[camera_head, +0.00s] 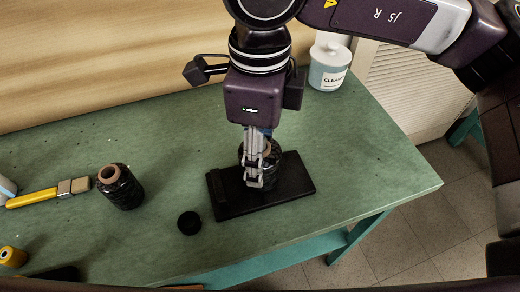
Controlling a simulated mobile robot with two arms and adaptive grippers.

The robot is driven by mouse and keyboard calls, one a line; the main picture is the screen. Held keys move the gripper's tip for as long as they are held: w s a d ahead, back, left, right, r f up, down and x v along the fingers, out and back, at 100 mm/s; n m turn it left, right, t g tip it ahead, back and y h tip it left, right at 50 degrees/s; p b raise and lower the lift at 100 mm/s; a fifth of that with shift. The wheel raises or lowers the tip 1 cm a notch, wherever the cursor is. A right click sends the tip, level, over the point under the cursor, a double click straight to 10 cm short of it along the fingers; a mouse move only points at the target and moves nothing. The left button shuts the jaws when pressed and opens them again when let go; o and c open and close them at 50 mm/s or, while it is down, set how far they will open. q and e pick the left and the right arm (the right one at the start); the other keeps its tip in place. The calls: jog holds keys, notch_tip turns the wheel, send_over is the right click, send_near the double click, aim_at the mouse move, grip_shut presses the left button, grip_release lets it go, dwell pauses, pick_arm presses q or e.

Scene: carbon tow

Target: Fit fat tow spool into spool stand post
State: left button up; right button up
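My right gripper (254,178) comes down from the top of the view and points straight down over the black spool stand base (232,203). A wide black tow spool (290,172) with a tan core is behind and beside its fingers, upright over the base. The fingers are at the spool's top and front. They overlap it, so I cannot tell whether they grip it. The post is hidden, and I cannot tell whether the spool is seated on it. Another black tow spool (121,188) with a tan core stands on the table to the left. My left gripper is not in view.
The green table (350,160) is clear right of the stand. A small black round piece (189,223) lies front left of the stand. A yellow-handled brush (40,196) and a small yellow spool (13,257) are at the left. A cleaner bottle (328,68) stands at the back.

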jog(key=o, duration=1.4)
jog(key=shift+f, duration=0.1)
jog(key=shift+r, duration=4)
notch_tip(320, 180, down, 8)
jog(key=shift+f, duration=0.1)
